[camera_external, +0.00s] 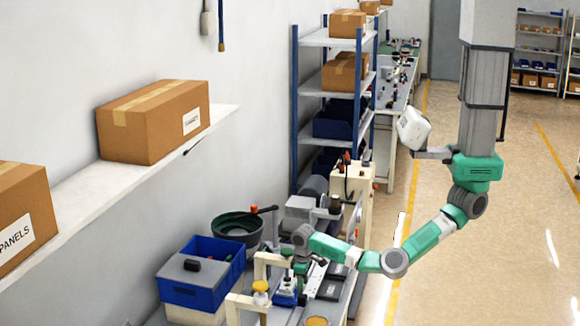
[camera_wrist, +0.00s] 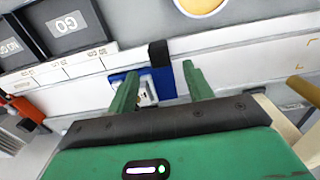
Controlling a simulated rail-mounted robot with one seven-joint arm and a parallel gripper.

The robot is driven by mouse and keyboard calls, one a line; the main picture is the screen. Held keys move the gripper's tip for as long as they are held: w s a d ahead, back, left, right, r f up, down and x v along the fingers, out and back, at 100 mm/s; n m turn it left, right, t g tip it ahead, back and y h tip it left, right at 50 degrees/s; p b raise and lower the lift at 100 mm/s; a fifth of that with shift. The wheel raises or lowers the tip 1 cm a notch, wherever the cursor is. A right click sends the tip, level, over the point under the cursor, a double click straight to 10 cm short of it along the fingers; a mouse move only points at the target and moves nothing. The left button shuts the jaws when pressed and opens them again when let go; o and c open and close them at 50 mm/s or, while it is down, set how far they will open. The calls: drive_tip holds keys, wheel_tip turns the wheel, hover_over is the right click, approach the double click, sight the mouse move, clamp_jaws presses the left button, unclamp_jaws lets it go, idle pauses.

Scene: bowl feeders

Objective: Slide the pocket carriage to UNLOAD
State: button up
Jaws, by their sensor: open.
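In the wrist view the pocket carriage is a small blue block (camera_wrist: 167,82) with an upright black knob on a pale rail (camera_wrist: 225,70). A white and metallic piece shows in the blue part. My gripper (camera_wrist: 160,73) is open, with one green finger on each side of the carriage; I cannot tell whether either finger touches it. The black knob stands just beyond the fingertips. In the external view my gripper (camera_external: 301,268) reaches down over the bench at the blue carriage (camera_external: 286,287), partly hiding it. No UNLOAD mark is readable.
Dark bins marked GO (camera_wrist: 68,24) and NO GO (camera_wrist: 12,45) lie beyond the rail at left. A yellow round dish (camera_wrist: 203,4) is at the top, and a brass-coloured rod (camera_wrist: 305,90) at right. A green bowl feeder (camera_external: 238,228) and blue bin (camera_external: 200,292) stand left of my gripper.

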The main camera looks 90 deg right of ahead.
sight(303, 295)
wheel_tip(303, 295, down, 7)
drive_tip(key=shift+f+b, duration=0.1)
drive_tip(key=shift+b, duration=0.85)
clamp_jaws()
drive_tip(key=shift+d, duration=0.1)
